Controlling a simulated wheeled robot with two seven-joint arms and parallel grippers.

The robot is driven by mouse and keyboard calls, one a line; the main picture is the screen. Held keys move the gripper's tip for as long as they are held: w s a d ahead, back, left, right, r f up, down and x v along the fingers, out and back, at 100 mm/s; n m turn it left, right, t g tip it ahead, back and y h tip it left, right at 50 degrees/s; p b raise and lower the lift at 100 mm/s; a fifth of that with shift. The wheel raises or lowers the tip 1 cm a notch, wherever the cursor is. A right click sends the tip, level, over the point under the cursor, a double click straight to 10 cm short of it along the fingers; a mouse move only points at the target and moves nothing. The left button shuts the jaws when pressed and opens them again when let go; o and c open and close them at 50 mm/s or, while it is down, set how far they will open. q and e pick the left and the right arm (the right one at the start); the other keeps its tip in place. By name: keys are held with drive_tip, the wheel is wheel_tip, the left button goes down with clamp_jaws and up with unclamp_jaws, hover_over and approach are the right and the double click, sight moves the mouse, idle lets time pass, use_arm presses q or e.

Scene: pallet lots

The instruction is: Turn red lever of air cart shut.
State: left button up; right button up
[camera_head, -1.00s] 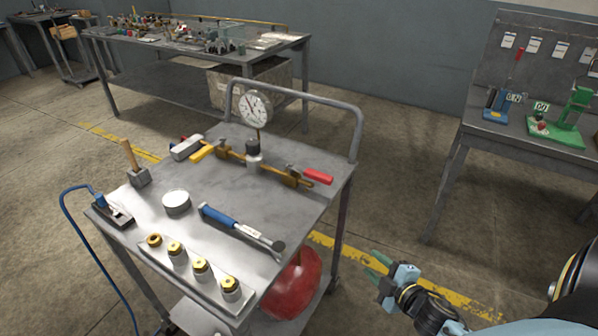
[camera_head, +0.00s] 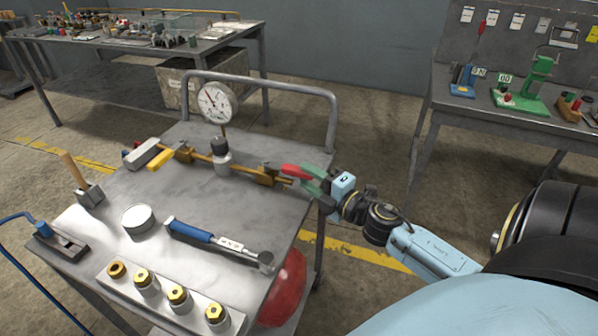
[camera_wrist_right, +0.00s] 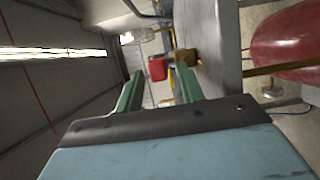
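The air cart (camera_head: 190,200) has a brass pipe with a round gauge (camera_head: 215,102) on top. The red lever (camera_head: 296,171) sits at the pipe's right end and points right along the pipe. A yellow lever (camera_head: 166,157) sits at the left end. My right gripper (camera_head: 312,180) is at the red lever from the right, with green fingers apart. In the right wrist view the red lever (camera_wrist_right: 157,69) shows between and just beyond the open fingertips (camera_wrist_right: 160,82). Whether a finger touches it cannot be told. My left gripper is not in view.
On the cart lie a hammer (camera_head: 80,190), a white round tin (camera_head: 139,219), a blue-handled wrench (camera_head: 215,240) and several brass fittings. The cart's rail (camera_head: 333,110) rises behind the lever. A red tank (camera_head: 284,288) is below. A bench (camera_head: 480,115) stands right.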

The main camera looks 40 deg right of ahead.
sight(290, 166)
drive_tip(key=shift+w+a, duration=0.15)
drive_tip(key=shift+w, duration=1.7)
clamp_jaws()
